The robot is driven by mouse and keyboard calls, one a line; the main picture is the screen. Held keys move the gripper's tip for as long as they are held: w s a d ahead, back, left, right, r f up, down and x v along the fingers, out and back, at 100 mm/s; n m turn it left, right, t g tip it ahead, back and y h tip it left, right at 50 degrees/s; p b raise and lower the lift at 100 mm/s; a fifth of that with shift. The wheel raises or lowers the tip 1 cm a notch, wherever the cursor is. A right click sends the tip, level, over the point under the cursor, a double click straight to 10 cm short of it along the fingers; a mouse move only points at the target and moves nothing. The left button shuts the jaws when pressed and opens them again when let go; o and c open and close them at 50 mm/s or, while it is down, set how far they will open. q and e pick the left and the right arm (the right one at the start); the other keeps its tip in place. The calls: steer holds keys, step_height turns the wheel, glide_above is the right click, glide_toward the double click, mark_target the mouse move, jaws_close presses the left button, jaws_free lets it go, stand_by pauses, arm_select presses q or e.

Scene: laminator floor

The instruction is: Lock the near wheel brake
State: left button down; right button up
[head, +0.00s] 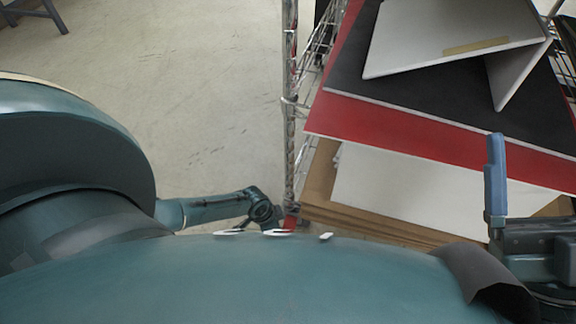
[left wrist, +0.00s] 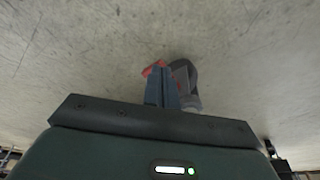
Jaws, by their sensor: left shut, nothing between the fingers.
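The near wheel (left wrist: 184,80) shows in the left wrist view as a dark tyre with a grey side, partly hidden behind my fingers. Its red brake pedal (left wrist: 150,70) sticks out to the left of the fingertips. My left gripper (left wrist: 162,72) is shut and empty, its fingertips at or very close to the pedal; I cannot tell if they touch. In the head view the red pedal (head: 291,221) shows at the foot of the rack's post, beside my left wrist. My right gripper (head: 496,165) is at the right, seen edge-on, so its opening cannot be judged.
The wire rack (head: 289,100) with a chrome post stands at centre right. It holds red and black sheets (head: 400,128), white boards (head: 445,35) and, lower down, cardboard (head: 318,185). The pale floor (head: 180,90) to its left is clear. A dark stand (head: 35,14) is at top left.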

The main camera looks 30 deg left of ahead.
arm_select(q)
steer(key=p+v, duration=0.8)
steer(key=v, duration=0.5)
steer(key=shift+p, duration=0.35)
arm_select(e)
step_height(320, 180, down, 8)
steer(key=m+g+h, duration=0.2)
steer(key=m+h, duration=0.3)
steer(key=h, duration=0.2)
steer(key=shift+s+m, duration=0.3)
steer(key=shift+s, duration=0.1)
arm_select(q)
steer(key=shift+r, duration=0.1)
